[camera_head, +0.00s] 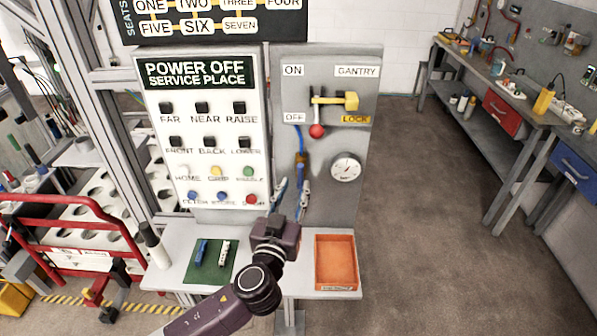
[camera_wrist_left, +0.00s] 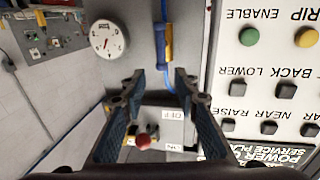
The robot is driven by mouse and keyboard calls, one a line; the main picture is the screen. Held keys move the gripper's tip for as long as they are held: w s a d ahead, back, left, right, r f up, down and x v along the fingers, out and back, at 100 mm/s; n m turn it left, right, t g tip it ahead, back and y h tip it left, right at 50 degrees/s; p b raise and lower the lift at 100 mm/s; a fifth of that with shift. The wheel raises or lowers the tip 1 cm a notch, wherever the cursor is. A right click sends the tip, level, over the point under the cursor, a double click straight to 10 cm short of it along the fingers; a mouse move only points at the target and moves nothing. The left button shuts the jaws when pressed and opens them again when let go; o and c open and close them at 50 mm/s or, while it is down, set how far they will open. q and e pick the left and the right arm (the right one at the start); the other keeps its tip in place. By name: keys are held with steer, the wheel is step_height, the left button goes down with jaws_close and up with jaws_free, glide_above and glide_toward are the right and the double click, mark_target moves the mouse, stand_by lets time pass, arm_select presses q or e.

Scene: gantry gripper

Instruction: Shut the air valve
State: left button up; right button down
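The air valve sits on the grey panel (camera_head: 330,215), with a red knob (camera_head: 316,131) at the lower end of a short stem. A yellow bar (camera_head: 335,101) with a block at its right end crosses above the knob. The knob is just right of the OFF label (camera_head: 294,117) and below the ON label (camera_head: 293,70). My left gripper (camera_head: 292,190) is open and empty, below the knob and apart from it. In the left wrist view, which is upside down, the red knob (camera_wrist_left: 143,142) shows between the open fingers (camera_wrist_left: 158,82). My right gripper is not in view.
A blue hose (camera_head: 300,145) with a brass fitting runs down the panel beside a gauge (camera_head: 345,167). The button panel (camera_head: 205,150) stands close on the left. Below are an orange tray (camera_head: 337,287) and a green mat (camera_head: 210,262). Open floor lies to the right.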

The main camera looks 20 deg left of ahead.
mark_target(300, 171)
arm_select(q)
steer(key=w, duration=0.1)
steer(key=w+p, duration=0.1)
steer(key=w, duration=0.1)
steer(key=w+p, duration=0.1)
steer(key=w, duration=0.1)
steer(key=shift+w+a, duration=0.2)
steer(key=shift+a, duration=0.15)
steer(key=shift+w+p, duration=0.3)
steer(key=shift+w, duration=0.3)
steer(key=shift+w+a+f, duration=0.1)
steer(key=shift+w, duration=0.1)
steer(key=c, duration=0.7)
jaws_close()
